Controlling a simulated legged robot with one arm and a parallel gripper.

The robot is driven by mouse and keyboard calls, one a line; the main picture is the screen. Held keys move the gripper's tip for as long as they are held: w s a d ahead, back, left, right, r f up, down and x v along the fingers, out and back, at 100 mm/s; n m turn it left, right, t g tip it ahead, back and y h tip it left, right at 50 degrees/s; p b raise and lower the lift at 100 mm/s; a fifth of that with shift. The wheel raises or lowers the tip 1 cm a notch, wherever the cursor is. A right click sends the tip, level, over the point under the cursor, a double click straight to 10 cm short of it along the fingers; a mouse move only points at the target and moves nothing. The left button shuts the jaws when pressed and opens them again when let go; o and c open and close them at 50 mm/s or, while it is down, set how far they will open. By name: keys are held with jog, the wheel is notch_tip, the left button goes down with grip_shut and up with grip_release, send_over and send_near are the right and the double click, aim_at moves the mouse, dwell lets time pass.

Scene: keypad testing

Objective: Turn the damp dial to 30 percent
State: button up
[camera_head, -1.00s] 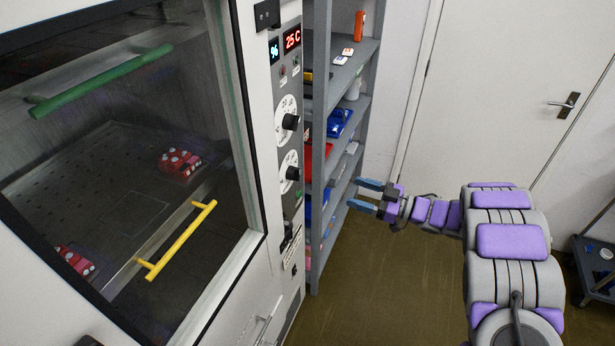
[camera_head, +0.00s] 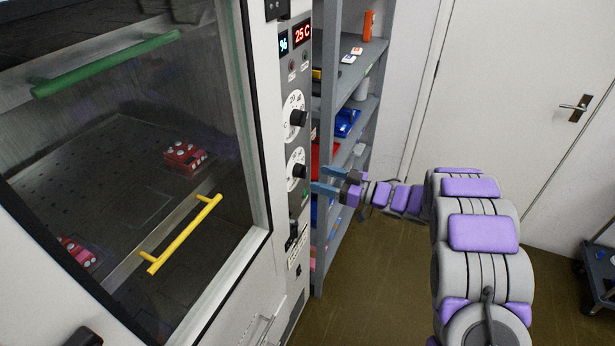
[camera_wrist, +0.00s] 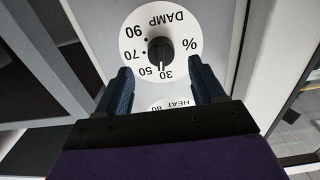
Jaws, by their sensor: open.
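The damp dial (camera_head: 298,160) is the lower of two white round dials on the front panel of the cabinet. It also shows upside down in the wrist view (camera_wrist: 140,28), marked DAMP, %, 30, 50, 70 and 90. Its black knob (camera_wrist: 160,47) appears to have a light pointer line on the side between 50 and 30; the exact reading is hard to tell. My gripper (camera_head: 319,179) is open and empty, just right of the dial. In the wrist view its blue fingers (camera_wrist: 160,67) straddle the dial's lower part, apart from the knob.
The heat dial (camera_head: 294,108) is above the damp dial. A grey shelf (camera_head: 329,130) stands behind my gripper.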

aim_at(301, 171)
jog(key=b+x, duration=0.1)
jog(key=x, duration=0.4)
jog(key=shift+w+a, duration=0.15)
jog(key=shift+a, duration=0.2)
